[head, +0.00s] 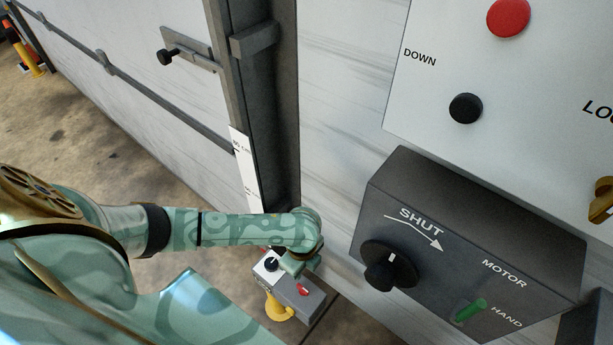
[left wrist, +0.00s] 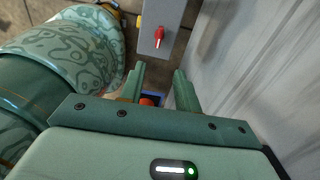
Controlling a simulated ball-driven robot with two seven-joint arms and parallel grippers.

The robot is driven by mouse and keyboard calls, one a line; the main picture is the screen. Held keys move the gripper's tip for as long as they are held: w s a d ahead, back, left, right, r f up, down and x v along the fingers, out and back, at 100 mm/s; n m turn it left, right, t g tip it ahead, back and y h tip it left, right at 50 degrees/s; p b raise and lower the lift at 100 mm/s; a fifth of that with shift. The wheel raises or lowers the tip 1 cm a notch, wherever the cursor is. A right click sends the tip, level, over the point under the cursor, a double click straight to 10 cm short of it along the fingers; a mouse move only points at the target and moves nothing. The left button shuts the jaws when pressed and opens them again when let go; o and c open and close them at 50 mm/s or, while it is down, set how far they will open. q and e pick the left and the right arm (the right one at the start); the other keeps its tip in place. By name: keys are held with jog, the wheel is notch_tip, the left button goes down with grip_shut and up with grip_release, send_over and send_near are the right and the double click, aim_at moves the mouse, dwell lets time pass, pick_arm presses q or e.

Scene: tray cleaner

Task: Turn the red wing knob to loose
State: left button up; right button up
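A small red wing knob (head: 303,289) sits on the face of a low grey box (head: 305,305) near the floor in the head view. The same red knob (left wrist: 159,37) shows at the top of the left wrist view, beyond my fingertips and apart from them. My left gripper (left wrist: 160,70) is open, with a clear gap between its two fingers. In the head view the left gripper (head: 299,263) is partly hidden by its own wrist, just above the grey box. My right gripper is in neither view.
A dark control box (head: 475,245) with a black knob and green switch juts from the wall at right. A pale panel (head: 430,90) is above it. A yellow piece (head: 279,309) is beside the low box. A small red item (left wrist: 148,101) shows between my fingers, farther below.

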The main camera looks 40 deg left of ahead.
aim_at(303, 288)
pick_arm(q)
notch_tip(303, 288, down, 16)
jog(key=b, duration=0.9)
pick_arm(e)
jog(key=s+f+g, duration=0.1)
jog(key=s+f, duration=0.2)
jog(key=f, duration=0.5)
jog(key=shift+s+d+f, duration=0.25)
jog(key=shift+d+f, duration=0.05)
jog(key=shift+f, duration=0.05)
pick_arm(q)
jog(key=shift+r, duration=0.1)
jog(key=shift+c, duration=0.3)
grip_shut()
